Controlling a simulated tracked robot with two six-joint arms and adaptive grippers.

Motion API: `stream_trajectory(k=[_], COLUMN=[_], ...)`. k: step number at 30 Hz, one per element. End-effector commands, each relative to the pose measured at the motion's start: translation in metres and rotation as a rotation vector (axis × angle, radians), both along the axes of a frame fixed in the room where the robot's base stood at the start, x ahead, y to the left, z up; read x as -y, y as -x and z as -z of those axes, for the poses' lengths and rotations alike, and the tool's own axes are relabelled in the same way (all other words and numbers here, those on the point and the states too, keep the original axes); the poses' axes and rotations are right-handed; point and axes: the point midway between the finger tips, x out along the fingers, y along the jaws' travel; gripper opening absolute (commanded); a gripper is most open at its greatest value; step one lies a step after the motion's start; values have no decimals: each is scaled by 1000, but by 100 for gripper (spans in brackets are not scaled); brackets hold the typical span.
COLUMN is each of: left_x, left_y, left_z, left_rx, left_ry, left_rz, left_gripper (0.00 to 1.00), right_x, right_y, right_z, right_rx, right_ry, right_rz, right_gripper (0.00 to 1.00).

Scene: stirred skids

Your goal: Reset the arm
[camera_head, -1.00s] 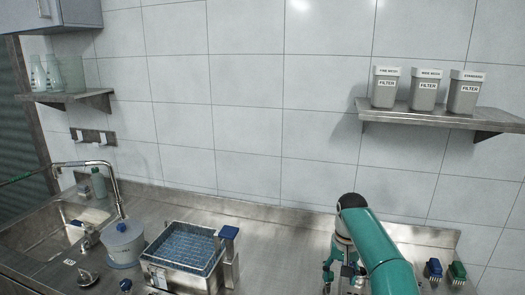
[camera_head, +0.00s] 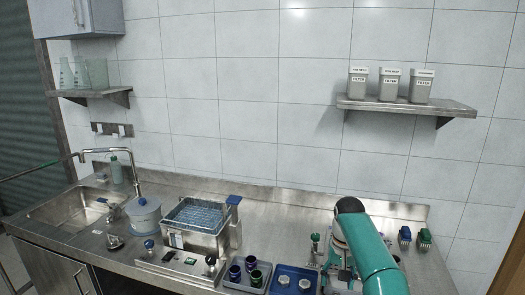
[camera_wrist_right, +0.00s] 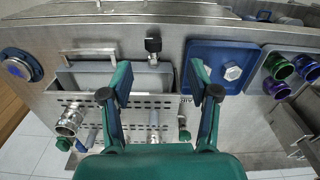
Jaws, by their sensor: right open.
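My right arm, teal, comes in at the lower right of the head view. Its gripper (camera_head: 338,272) points down over the counter near the blue tray. In the right wrist view the gripper (camera_wrist_right: 160,75) shows two teal and dark fingers spread wide apart, with nothing between them. Below them are a perforated metal panel (camera_wrist_right: 160,105) and a grey bin (camera_wrist_right: 150,80). My left gripper is not in view.
A blue tray (camera_head: 272,288) holds metal hex parts, with purple and green cups (camera_head: 256,278) beside it. A basket bath (camera_head: 213,246), a white tub (camera_head: 143,216) and a sink (camera_head: 70,214) stand left. Filter canisters (camera_head: 390,86) sit on the right shelf (camera_head: 440,107).

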Motion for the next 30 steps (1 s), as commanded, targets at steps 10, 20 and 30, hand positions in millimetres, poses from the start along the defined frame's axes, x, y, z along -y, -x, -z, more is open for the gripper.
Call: stream_trajectory(k=[10, 20, 30], left_x=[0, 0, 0], left_y=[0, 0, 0], left_z=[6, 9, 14], left_rx=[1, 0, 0], left_ry=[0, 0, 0], left_rz=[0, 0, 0], left_gripper=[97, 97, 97], right_x=[38, 38, 0], right_y=[21, 60, 156], right_z=[26, 90, 208], right_rx=[-104, -242, -336], right_ry=[-3, -45, -192], right_rz=[38, -2, -81], right_gripper=[61, 61, 61])
